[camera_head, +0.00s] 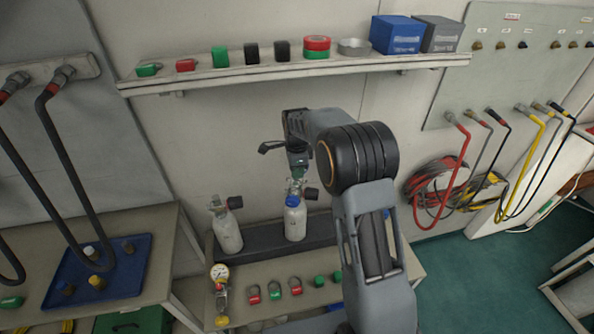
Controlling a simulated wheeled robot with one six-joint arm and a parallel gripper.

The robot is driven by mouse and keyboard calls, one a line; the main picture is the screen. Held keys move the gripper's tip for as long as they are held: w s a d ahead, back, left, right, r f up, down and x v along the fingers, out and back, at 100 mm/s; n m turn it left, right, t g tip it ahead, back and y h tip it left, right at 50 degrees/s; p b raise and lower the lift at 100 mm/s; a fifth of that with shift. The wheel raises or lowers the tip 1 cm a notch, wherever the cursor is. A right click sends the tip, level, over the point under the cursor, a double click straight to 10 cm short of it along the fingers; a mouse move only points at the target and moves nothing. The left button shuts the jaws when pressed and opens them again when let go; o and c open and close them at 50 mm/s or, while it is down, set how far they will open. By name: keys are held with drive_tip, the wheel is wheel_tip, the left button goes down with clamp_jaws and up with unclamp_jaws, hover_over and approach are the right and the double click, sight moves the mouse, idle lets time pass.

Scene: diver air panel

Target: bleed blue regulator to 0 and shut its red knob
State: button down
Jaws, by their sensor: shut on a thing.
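A pale grey cylinder with a blue collar (294,218) stands upright on the dark rack behind the bench. A metal regulator fitting (296,187) sits on its top, with a dark knob (311,193) at its right side. My gripper (298,172) points down directly above this cylinder and is shut on the top of the fitting; a small green part shows between the fingers. I cannot make out a red knob on the blue-collared cylinder.
A second grey cylinder (227,226) stands to the left on the rack. Red and green fittings (274,292) lie on the bench in front. A shelf (200,80) with boxes and small parts runs above. Coloured hoses (455,170) hang at right. A blue tray (125,283) is at left.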

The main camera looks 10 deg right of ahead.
drive_tip(key=m, duration=0.5)
drive_tip(key=shift+m, duration=0.4)
idle(0.4)
drive_tip(key=c, duration=1)
unclamp_jaws()
drive_tip(key=shift+r, duration=0.15)
wheel_tip(320, 180, up, 7)
drive_tip(key=shift+r+b, duration=0.15)
drive_tip(key=shift+b, duration=0.5)
